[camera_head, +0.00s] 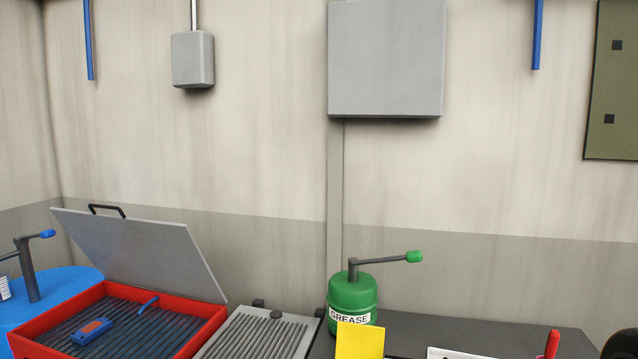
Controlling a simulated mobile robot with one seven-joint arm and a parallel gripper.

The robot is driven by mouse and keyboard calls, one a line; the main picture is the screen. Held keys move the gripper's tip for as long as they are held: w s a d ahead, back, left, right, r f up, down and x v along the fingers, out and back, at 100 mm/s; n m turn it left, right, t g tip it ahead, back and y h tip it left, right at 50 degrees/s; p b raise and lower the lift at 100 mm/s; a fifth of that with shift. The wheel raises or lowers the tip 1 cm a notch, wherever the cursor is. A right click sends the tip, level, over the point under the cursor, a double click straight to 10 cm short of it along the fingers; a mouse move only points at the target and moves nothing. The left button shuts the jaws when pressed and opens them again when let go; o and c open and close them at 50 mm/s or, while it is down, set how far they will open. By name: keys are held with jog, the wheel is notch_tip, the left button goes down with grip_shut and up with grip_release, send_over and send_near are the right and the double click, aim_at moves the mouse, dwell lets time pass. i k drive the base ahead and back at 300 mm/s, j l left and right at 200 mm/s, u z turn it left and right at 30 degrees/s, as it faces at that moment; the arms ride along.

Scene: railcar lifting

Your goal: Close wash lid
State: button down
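The wash lid (150,248) is a flat grey panel with a black handle (107,210) on its upper left edge. It stands raised and leans back at the rear of a red wash basin (213,328). The basin has a dark slatted floor. My gripper does not show in this view.
A blue unit (60,283) with a dark lever stands left of the basin. A grey ribbed tray (262,338), a green grease can (353,292) with a crank and a yellow piece (359,341) stand to the right. Grey boxes (386,58) hang on the wall.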

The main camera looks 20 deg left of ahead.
aim_at(166, 257)
jog(key=j, duration=2.25)
jog(key=i+j, duration=0.1)
jog(key=j, duration=2.15)
